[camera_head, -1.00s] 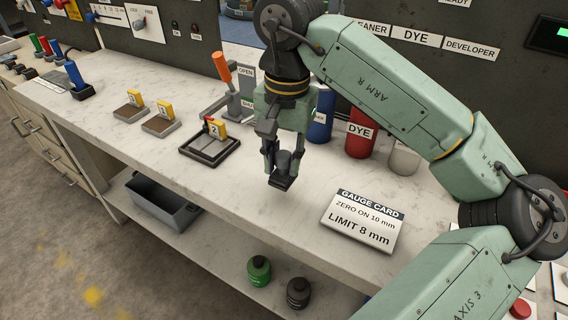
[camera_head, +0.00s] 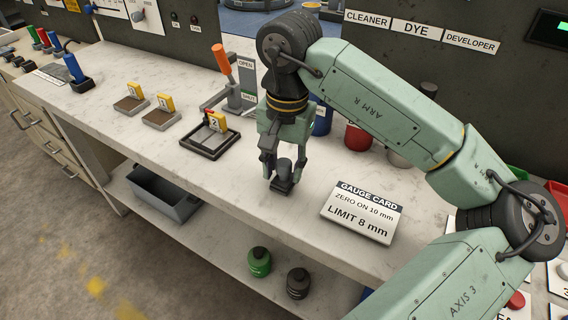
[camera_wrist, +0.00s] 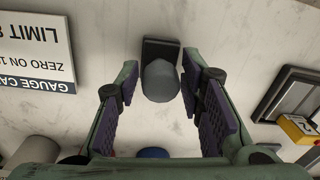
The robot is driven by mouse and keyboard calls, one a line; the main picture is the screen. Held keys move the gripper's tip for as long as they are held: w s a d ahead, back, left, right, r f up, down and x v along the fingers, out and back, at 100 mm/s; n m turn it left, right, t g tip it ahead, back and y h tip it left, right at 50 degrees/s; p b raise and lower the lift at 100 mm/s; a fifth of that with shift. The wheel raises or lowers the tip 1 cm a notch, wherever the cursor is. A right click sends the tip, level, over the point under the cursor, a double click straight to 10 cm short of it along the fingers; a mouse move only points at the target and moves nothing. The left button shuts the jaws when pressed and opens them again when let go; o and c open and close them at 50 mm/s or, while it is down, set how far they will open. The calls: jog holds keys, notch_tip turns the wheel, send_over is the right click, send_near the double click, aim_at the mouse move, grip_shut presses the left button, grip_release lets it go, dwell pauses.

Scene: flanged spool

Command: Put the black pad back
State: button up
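The black pad (camera_wrist: 154,48) is a dark square plate with a rounded grey knob (camera_wrist: 160,82), in the top middle of the wrist view. In the head view the black pad (camera_head: 281,187) is over the pale counter, left of the gauge card. I cannot tell whether the plate touches the counter. A dark framed tray (camera_head: 188,146) with a yellow "2" tag (camera_head: 216,122) lies to the left; it also shows at the right of the wrist view (camera_wrist: 262,112).
The gauge card (camera_head: 360,212) stands right of my gripper. Bottles, including a red one (camera_head: 358,137), stand behind it. An orange-handled lever (camera_head: 222,60) rises behind the tray. Two tan-topped plates (camera_head: 161,118) lie farther left. The counter between tray and gripper is clear.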

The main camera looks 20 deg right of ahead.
aim_at(286, 164)
jog(key=shift+o, duration=0.8)
jog(key=shift+r+p, duration=0.35)
jog(key=shift+p, duration=0.1)
jog(key=shift+r+b, duration=0.35)
jog(key=shift+b, duration=0.1)
notch_tip(286, 164, up, 11)
jog(key=b, duration=0.1)
jog(key=shift+s+d, duration=0.15)
jog(key=shift+s+f, duration=0.1)
